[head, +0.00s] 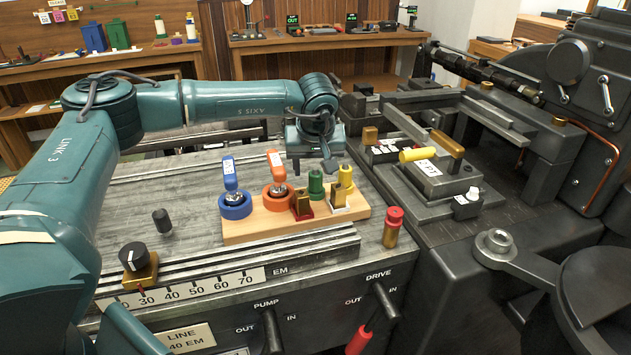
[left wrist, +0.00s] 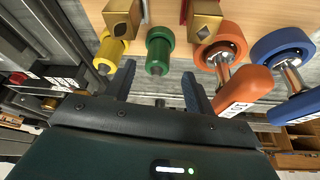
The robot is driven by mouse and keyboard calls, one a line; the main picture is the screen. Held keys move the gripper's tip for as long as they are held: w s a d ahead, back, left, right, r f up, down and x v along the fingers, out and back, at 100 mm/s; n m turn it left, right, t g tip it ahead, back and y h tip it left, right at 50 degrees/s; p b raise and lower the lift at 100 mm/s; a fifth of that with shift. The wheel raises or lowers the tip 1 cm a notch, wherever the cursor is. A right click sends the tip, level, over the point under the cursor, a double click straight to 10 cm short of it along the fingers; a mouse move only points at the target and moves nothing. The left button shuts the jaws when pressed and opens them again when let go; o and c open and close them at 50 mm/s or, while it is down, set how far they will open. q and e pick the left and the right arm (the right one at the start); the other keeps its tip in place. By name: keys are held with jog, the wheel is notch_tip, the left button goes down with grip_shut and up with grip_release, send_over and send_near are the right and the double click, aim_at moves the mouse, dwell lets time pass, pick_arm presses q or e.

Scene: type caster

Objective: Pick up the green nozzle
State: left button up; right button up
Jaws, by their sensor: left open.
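The green nozzle (head: 316,184) stands upright at the back of a light wooden block (head: 240,230), between the orange-handled tool (head: 276,180) and the yellow nozzle (head: 346,180). In the left wrist view the green nozzle (left wrist: 160,50) shows just beyond the fingertips, between the two finger lines. My left gripper (head: 314,166) is open and empty, just above and behind the green nozzle; it also shows in the left wrist view (left wrist: 159,82). The fingers look apart from the nozzle. My right gripper is not in view.
A blue-handled tool (head: 231,190) and two small brass-topped pieces, one red-based (head: 302,205) and one white-based (head: 338,195), share the block. A red-capped brass cylinder (head: 393,226) stands right of it. A black knob (head: 162,221) stands left on the open bench top.

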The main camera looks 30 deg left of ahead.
aim_at(316, 174)
pick_arm(q)
jog(key=x, duration=0.4)
jog(key=shift+d, duration=0.25)
jog(key=shift+c, duration=0.4)
jog(key=c, duration=1)
notch_tip(316, 174, up, 10)
